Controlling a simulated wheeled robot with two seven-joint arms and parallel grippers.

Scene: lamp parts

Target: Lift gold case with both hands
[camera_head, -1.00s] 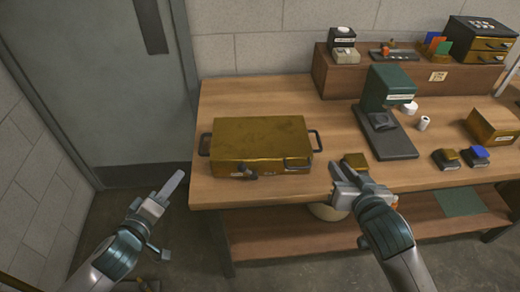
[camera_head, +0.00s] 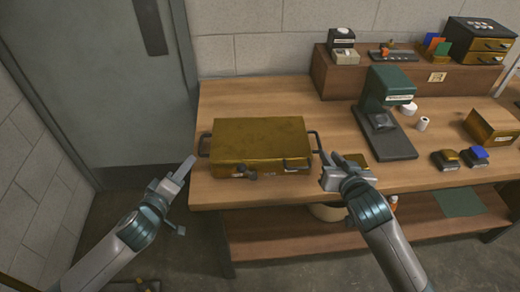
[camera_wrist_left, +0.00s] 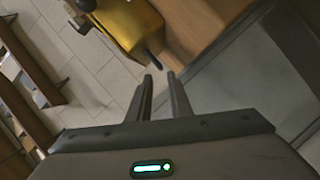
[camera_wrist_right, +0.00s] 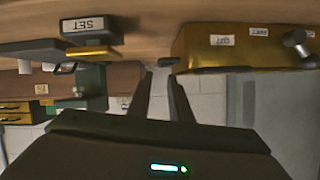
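The gold case (camera_head: 260,142) lies flat on the wooden table, with a dark handle at each end and latches on its front. My left gripper (camera_head: 190,160) is open and empty, just short of the left handle (camera_head: 205,144). In the left wrist view the case (camera_wrist_left: 128,22) and its handle (camera_wrist_left: 155,60) lie ahead of the parted fingertips (camera_wrist_left: 160,75). My right gripper (camera_head: 328,157) is open beside the right handle (camera_head: 316,141). In the right wrist view that handle (camera_wrist_right: 168,62) is close to the fingertips (camera_wrist_right: 159,74); I cannot tell whether they touch.
A green device (camera_head: 388,105) stands right of the case, and a small gold-topped block (camera_head: 355,160) sits near my right gripper. A raised shelf (camera_head: 400,75) runs along the back. The tabletop behind the case is clear.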

